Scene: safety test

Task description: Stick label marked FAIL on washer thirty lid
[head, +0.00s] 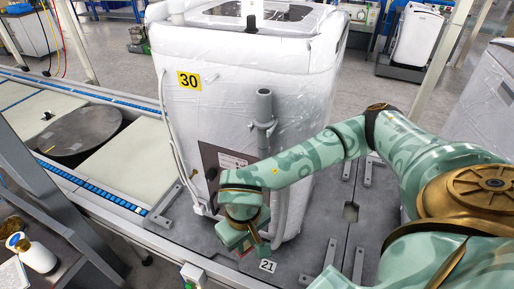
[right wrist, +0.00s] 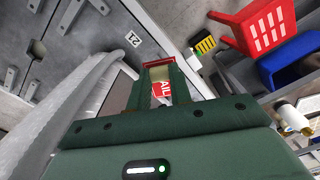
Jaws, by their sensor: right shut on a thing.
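The washer (head: 225,85) is wrapped in clear plastic and bears a yellow tag marked 30 (head: 189,80) on its front. Its lid (head: 255,20) is at the top edge of the head view, only partly in frame. My right gripper (head: 250,243) is low in front of the washer, well below the lid, and points downward. In the right wrist view it is shut on a red and white label (right wrist: 162,90), with the letters AIL readable between the fingers. The fingers hide the rest of the label. My left gripper is not in view.
A grey standpipe and hoses (head: 264,125) run down the washer's front. A plate marked 21 (head: 267,266) is on the grey platform below. A conveyor with a round turntable (head: 82,130) lies left. A red bin (right wrist: 265,28) and a blue bin (right wrist: 292,62) show in the wrist view.

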